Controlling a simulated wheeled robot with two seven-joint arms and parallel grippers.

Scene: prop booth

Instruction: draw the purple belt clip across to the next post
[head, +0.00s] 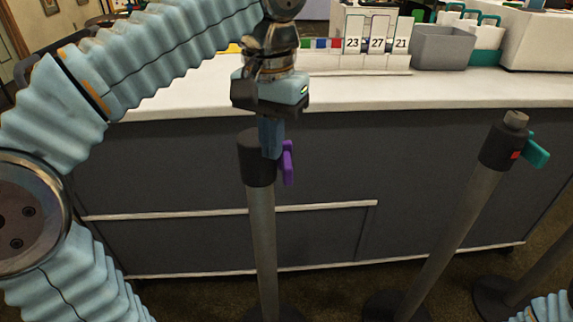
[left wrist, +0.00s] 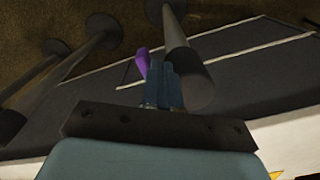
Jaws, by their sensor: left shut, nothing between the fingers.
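The purple belt clip (head: 287,163) is at the right side of the dark head of the near post (head: 257,165). My left gripper (head: 271,150) points down in front of that post head, just left of the clip, with its fingers shut and nothing between them. In the left wrist view, the shut fingers (left wrist: 163,82) are beside the purple clip (left wrist: 143,60) and the post head (left wrist: 197,88); I cannot tell whether they touch. The other post (head: 499,148) stands to the right, with a red mark and a teal clip (head: 536,152) on its head. My right gripper is out of view.
A dark counter with a white top (head: 180,98) runs behind the posts. On it are a number display (head: 377,45), a grey bin (head: 441,48) and teal-handled bags. Round post bases stand on the carpet. Open space lies between the two posts.

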